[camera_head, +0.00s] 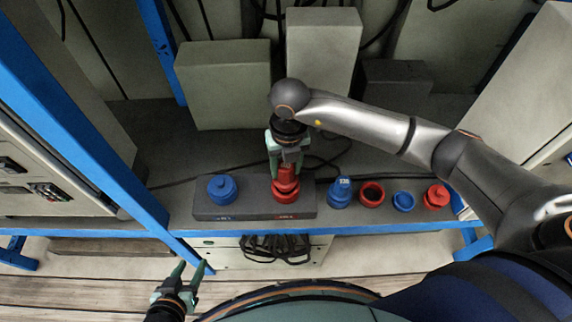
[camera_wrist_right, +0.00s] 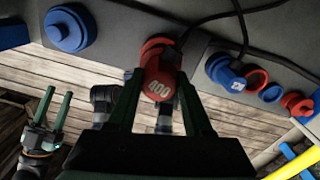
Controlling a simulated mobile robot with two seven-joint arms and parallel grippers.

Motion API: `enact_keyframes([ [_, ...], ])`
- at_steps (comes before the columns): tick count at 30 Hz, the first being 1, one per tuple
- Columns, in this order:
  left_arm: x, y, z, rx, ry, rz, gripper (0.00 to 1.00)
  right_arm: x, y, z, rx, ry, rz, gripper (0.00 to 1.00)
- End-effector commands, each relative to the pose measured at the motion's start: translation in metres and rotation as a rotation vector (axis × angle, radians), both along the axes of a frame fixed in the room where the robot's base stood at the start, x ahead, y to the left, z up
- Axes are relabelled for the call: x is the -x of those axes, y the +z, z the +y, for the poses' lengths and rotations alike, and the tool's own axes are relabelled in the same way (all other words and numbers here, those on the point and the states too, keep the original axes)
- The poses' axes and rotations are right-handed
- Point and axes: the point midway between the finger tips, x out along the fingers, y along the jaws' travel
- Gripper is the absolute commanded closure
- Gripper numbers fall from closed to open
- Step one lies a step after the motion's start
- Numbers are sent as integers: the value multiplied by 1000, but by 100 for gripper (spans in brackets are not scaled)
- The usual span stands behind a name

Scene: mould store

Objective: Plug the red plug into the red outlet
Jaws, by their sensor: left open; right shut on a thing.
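The red plug (camera_head: 287,173), marked 400 in the right wrist view (camera_wrist_right: 160,80), is between the fingers of my right gripper (camera_head: 286,163), which is shut on it. The red outlet (camera_head: 286,193) is on the right part of a dark grey box, and its rim also shows in the right wrist view (camera_wrist_right: 153,45). The plug is right at the outlet and they appear to touch; I cannot tell how deep it sits. My left gripper (camera_head: 191,268) is open and empty, low in front of the bench.
A blue outlet (camera_head: 222,188) is left of the red one on the grey box (camera_head: 250,208). To the right stand a blue plug (camera_head: 340,192), a red ring (camera_head: 372,194), a blue ring (camera_head: 404,201) and a red cap (camera_head: 437,196). A dark cable lies behind the box.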

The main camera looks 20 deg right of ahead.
Motion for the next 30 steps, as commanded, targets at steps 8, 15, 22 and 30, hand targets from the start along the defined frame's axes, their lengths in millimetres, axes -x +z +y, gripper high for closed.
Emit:
enact_keyframes([
  [8, 1, -7, -1, 2, -2, 1, 50, 0, -8, 0, 0, 0, 0, 100],
  [15, 1, -11, -2, 2, -3, 2, 50, 0, -13, 0, 0, -1, -1, 100],
  [22, 1, -10, -2, 2, -3, 2, 50, 0, -13, 0, 0, -1, -1, 100],
  [30, 1, -11, -2, 2, -3, 1, 50, 0, -14, 0, 0, 0, -1, 100],
])
